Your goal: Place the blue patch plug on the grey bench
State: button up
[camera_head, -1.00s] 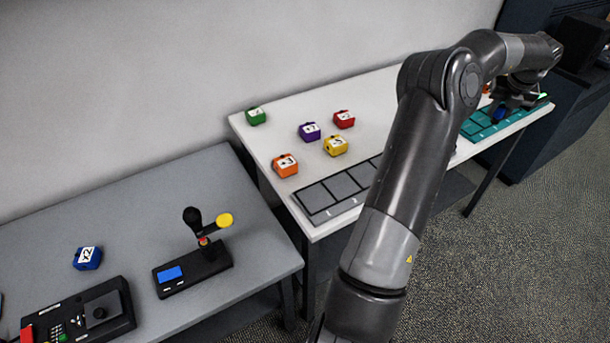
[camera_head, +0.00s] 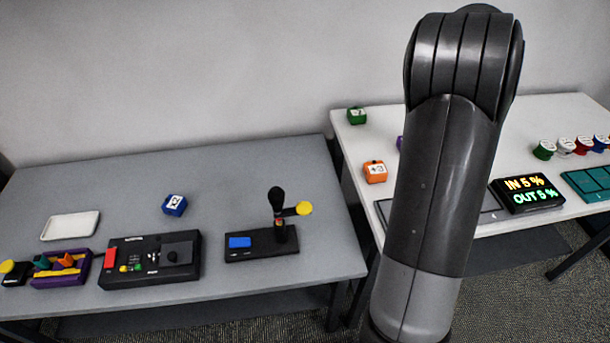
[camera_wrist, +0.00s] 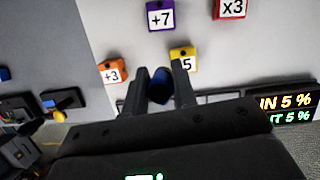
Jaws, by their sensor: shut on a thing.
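The blue patch plug (camera_wrist: 160,86) is a dark blue round piece held between the two fingers of my gripper (camera_wrist: 160,84) in the wrist view. My gripper is shut on it, above the white table (camera_wrist: 130,35). In the head view my arm hides both the gripper and the plug. The grey bench (camera_head: 130,182) stands on the left in the head view, with bare top along its back and right front. Its edge also shows at the left of the wrist view (camera_wrist: 30,45).
On the grey bench are a blue block (camera_head: 174,204), a white tray (camera_head: 70,226), a black control box (camera_head: 150,262), a purple box (camera_head: 60,268) and a lever stand (camera_head: 262,243). Coloured blocks, a lit display (camera_head: 530,195) and several small plugs (camera_head: 565,146) are on the white table.

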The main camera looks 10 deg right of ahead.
jog(key=s+a+n+g+y, duration=0.15)
jog(key=a+n, duration=0.65)
jog(key=a, duration=2.4)
notch_tip(320, 180, down, 17)
jog(key=w+a+f, duration=0.1)
jog(key=a+f, duration=0.1)
jog(key=a, duration=0.1)
jog(key=w+a+f, duration=0.1)
jog(key=a+f, duration=0.1)
jog(key=a, duration=0.2)
jog(key=w+a+f, duration=0.1)
jog(key=a+f, duration=0.1)
jog(key=a, duration=0.1)
jog(key=shift+w+a+f, duration=0.3)
jog(key=shift+w, duration=0.1)
jog(key=shift+f, duration=2)
jog(key=shift+f, duration=0.2)
jog(key=o, duration=1)
